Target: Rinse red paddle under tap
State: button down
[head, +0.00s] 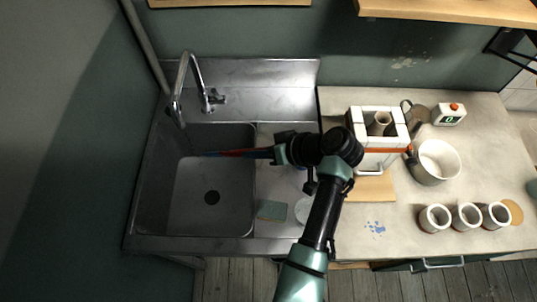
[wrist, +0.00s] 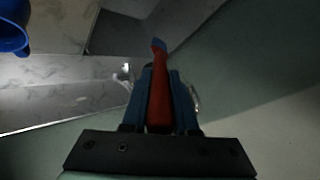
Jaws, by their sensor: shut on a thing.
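The red paddle (head: 228,153) reaches left from my gripper (head: 256,153) over the sink basin (head: 216,215) in the head view. In the wrist view the paddle (wrist: 159,100) sits between the two blue fingers of my gripper (wrist: 160,88), which is shut on it; its far tip is blue. The tap (head: 183,82) is a tall curved metal spout at the sink's back left. Its outlet hangs a little left of and behind the paddle's tip, apart from it in the picture. I cannot make out any running water.
A teal sponge (head: 272,210) lies on the drainboard right of the basin. A white box-like mold (head: 376,130), a pitcher (head: 437,162), a small scale (head: 448,115) and several cups (head: 467,216) stand on the counter at right. A blue vessel (wrist: 12,36) shows in the wrist view.

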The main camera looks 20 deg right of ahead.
aim_at(235, 151)
jog(key=shift+w+a+f+b, duration=0.25)
jog(key=shift+w+a+b, duration=0.15)
jog(key=shift+w+a, duration=0.4)
jog(key=shift+w+a+f+b, duration=0.2)
jog(key=shift+w+a+b, duration=0.15)
jog(key=shift+w+a, duration=0.45)
jog(key=shift+w+a+f+b, duration=0.25)
jog(key=shift+w+a+b, duration=0.15)
jog(key=shift+w+a, duration=0.4)
jog(key=shift+s, duration=0.1)
jog(key=shift+w+d+b, duration=0.4)
jog(key=shift+w+b, duration=0.05)
jog(key=shift+s+a, duration=0.15)
jog(key=shift+s+a+p, duration=0.25)
jog(key=shift+s+p, duration=0.05)
jog(key=shift+p, duration=0.15)
jog(key=shift+w, duration=0.1)
